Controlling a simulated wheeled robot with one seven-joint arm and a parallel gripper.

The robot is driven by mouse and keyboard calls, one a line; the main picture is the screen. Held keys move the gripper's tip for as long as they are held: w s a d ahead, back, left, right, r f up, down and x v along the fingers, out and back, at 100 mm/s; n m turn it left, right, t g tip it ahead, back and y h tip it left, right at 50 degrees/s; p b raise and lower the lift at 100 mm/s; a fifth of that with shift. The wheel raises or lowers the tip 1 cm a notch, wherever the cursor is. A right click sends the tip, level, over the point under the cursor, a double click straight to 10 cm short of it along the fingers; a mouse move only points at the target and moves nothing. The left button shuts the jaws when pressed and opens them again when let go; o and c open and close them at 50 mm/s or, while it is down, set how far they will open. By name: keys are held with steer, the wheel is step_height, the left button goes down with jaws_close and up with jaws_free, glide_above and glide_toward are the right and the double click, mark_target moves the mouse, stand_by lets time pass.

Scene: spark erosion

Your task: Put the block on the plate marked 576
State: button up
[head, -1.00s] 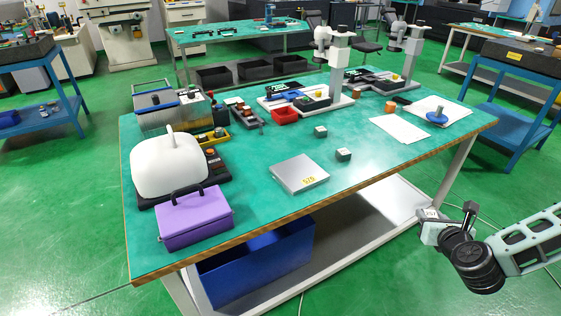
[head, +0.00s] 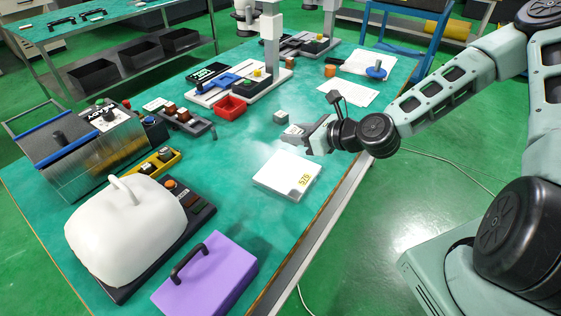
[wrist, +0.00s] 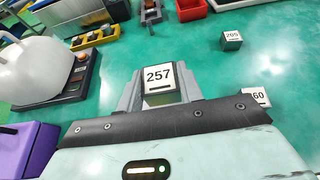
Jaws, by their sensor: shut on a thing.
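My gripper (head: 294,132) is shut on a small block (wrist: 159,78) with a white top marked 257, which sits between the two grey fingers in the wrist view. The plate marked 576 (head: 280,172) is a flat, pale square on the green table, its yellow mark at the right corner. In the head view my gripper shows just beyond the plate's far edge, above the table. The plate cannot be made out in the wrist view.
A block marked 205 (wrist: 231,40) stands farther back, also in the head view (head: 281,117). Another block, its mark ending in 60 (wrist: 258,96), is partly hidden by my gripper. A purple box (head: 210,280) and white-covered device (head: 125,235) stand at left.

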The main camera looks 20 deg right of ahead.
mark_target(295, 166)
step_height(295, 166, down, 9)
steer(key=shift+r, duration=0.1)
stand_by(0.3)
steer(key=o, duration=1.2)
steer(key=shift+f, duration=0.2)
steer(key=shift+o, duration=0.2)
